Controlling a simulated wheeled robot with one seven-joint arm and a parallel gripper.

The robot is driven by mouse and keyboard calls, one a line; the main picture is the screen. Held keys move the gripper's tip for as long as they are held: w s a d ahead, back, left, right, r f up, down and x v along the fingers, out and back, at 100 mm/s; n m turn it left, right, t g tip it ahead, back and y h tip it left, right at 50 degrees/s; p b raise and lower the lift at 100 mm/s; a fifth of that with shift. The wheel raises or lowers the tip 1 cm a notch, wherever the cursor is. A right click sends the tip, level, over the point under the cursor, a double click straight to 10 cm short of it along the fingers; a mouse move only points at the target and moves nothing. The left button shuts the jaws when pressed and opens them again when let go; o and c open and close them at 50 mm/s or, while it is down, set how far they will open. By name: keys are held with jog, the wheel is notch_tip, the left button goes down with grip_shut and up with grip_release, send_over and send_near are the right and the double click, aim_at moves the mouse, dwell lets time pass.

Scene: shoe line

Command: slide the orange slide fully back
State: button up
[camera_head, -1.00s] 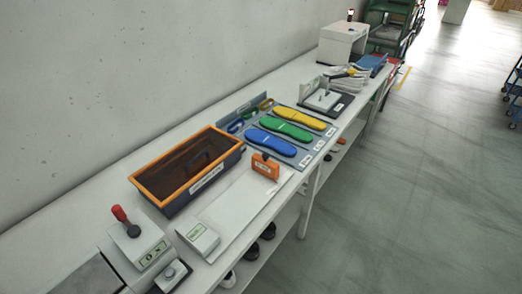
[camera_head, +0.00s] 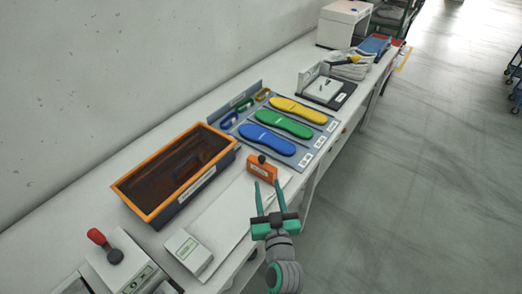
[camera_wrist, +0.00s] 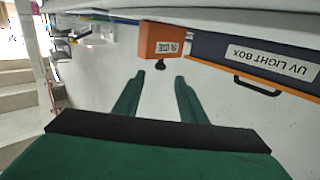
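The orange slide (camera_head: 263,171) is a small upright block with a dark knob (camera_head: 262,158) on the pale bench. It stands right of the orange-rimmed box, at the far end of a white plate. In the wrist view the orange slide (camera_wrist: 160,39) shows upside down with its label and knob (camera_wrist: 161,66). My gripper (camera_head: 267,183) is open, its two green fingers pointing at the slide from the near side. In the wrist view the fingertips (camera_wrist: 160,76) lie either side of the knob's line. I cannot tell whether they touch it; nothing is held.
The UV light box (camera_head: 223,163) with an orange rim stands left of the slide; its handle (camera_wrist: 262,86) shows in the wrist view. Blue, green and yellow insoles lie on a grey board (camera_head: 310,158) behind. A small white labelled box (camera_head: 188,252) sits on the near part of the plate.

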aim_at(262, 160)
jog(key=w, duration=0.4)
jog(key=w+a, duration=0.1)
jog(key=w, duration=0.3)
jog(key=w+r, duration=0.1)
jog(key=w, duration=0.3)
jog(key=shift+w+a, duration=0.1)
jog(key=shift+a, duration=0.3)
jog(key=shift+c, duration=0.7)
